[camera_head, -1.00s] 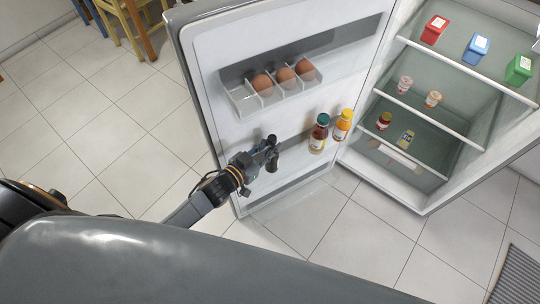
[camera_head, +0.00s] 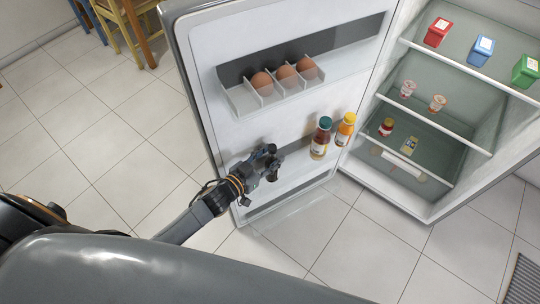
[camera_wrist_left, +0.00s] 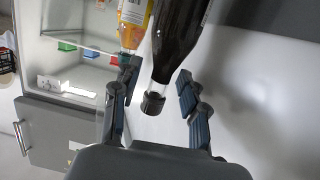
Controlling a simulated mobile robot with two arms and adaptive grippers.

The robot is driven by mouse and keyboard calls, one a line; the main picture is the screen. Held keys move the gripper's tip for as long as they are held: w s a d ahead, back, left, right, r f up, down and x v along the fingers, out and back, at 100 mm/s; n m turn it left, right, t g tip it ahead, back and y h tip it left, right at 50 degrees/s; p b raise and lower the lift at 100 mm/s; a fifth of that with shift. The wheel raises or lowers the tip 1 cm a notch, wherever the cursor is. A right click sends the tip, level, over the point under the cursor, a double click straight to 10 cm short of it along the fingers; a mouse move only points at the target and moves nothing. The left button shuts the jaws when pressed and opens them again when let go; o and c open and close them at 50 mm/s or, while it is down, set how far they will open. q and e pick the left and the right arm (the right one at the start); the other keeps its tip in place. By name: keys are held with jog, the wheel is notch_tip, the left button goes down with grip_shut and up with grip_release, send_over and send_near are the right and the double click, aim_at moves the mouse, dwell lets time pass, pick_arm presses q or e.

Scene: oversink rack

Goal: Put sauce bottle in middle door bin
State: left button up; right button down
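The door bin's edges are hard to make out. My right gripper is out of view.
An egg tray (camera_head: 236,97) with three eggs is higher on the door. The fridge shelves at right hold red (camera_head: 437,32), blue (camera_head: 481,50) and green (camera_head: 526,72) boxes, and small jars and cups. Tiled floor (camera_head: 110,150) lies left of the door.

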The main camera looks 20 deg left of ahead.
pick_arm(q)
jog(key=shift+r, duration=0.25)
jog(key=v, duration=1.2)
jog(key=shift+p, duration=0.35)
jog(key=shift+w, duration=0.1)
